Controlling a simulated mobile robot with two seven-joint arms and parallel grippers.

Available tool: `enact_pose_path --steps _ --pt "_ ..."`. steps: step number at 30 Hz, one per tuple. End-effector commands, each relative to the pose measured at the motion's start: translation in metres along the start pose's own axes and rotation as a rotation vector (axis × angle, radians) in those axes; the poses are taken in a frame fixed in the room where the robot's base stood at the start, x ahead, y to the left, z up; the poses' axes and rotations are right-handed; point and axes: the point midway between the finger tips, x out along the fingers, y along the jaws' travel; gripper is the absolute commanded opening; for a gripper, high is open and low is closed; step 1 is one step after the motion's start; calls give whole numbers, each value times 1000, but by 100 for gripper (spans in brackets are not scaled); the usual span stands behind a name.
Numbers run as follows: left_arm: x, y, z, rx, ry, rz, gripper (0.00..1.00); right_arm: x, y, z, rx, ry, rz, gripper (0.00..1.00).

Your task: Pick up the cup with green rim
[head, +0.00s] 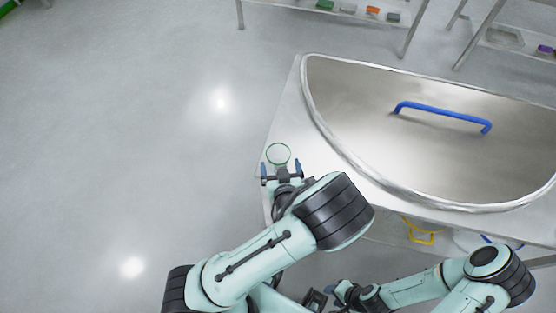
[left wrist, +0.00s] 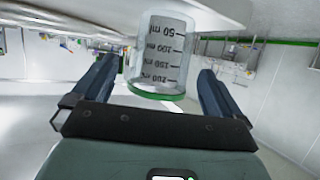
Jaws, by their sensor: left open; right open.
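The clear cup with the green rim (head: 278,153) stands on the left end of the pale metal table (head: 286,122). In the left wrist view, which looks upside down, the cup (left wrist: 163,50) shows dark ml markings and its green rim at the bottom of the picture. My left gripper (head: 281,168) is open just on the near side of the cup. In the left wrist view its two fingers (left wrist: 157,78) lie to either side of the cup, with gaps on both sides. My right gripper (head: 324,294) is open and empty at the bottom, away from the cup.
A large half-round metal lid or vessel (head: 350,105) with a blue handle (head: 443,115) fills the table right of the cup. A yellow-handled item (head: 418,232) is below the table. Shelves with small coloured items (head: 372,10) stand behind. Open floor lies left.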

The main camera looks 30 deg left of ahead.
Motion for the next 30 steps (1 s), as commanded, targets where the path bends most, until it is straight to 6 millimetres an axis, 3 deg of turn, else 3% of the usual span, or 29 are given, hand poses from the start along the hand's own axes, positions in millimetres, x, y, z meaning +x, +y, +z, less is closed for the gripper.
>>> enact_pose_path --steps 7,16,17,21,30 --pt "37 -4 1 1 1 -3 100 8 4 2 1 -3 1 45" --pt "43 -3 -1 1 0 -1 100 8 4 2 1 -3 1 45" --pt "43 -3 -1 1 0 -1 97 8 4 2 1 -3 1 45" --pt "43 -3 -1 1 1 -1 51 8 4 2 1 -3 1 45" --pt "42 -3 -2 0 1 -1 49 8 4 2 1 -3 1 45"
